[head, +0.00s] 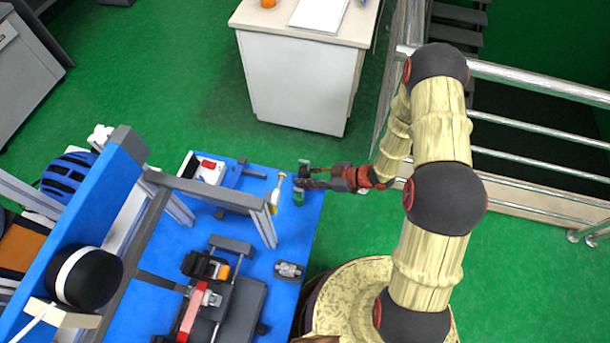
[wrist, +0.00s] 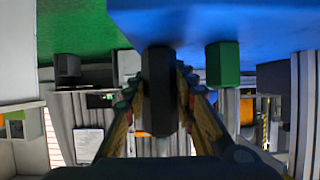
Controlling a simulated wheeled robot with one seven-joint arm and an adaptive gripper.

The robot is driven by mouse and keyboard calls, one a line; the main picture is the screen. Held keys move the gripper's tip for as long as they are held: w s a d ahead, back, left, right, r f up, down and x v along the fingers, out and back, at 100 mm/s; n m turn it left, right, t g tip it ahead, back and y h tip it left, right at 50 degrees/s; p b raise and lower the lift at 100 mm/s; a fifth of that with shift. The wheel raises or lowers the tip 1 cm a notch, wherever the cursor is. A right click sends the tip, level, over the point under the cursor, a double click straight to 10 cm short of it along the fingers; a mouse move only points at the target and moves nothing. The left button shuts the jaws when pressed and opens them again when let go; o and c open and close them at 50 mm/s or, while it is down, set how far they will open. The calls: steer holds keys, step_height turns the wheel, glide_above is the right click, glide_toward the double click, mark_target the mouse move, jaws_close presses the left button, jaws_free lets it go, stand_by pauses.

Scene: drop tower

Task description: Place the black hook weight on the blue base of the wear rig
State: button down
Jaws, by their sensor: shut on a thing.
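My gripper (head: 303,179) is at the right edge of the blue base (head: 288,232) in the head view. In the wrist view my gripper (wrist: 158,88) is shut on a dark, upright, faceted piece, the black hook weight (wrist: 158,105). The blue base also fills the top of the wrist view (wrist: 270,25). The weight overlaps the blue edge there; I cannot tell whether it touches the base. In the head view the weight is mostly hidden by the fingers.
A green block (wrist: 222,65) stands beside the weight, and it also shows in the head view (head: 298,198). A yellow-and-white tool (head: 276,190) lies close left. A grey frame (head: 215,193) rises over the base. A small metal part (head: 289,270) lies nearer. A metal railing (head: 530,83) stands right.

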stand_by(0.3)
steer(key=c, duration=1.6)
jaws_free()
steer(key=shift+f, duration=0.15)
steer(key=shift+o, duration=0.7)
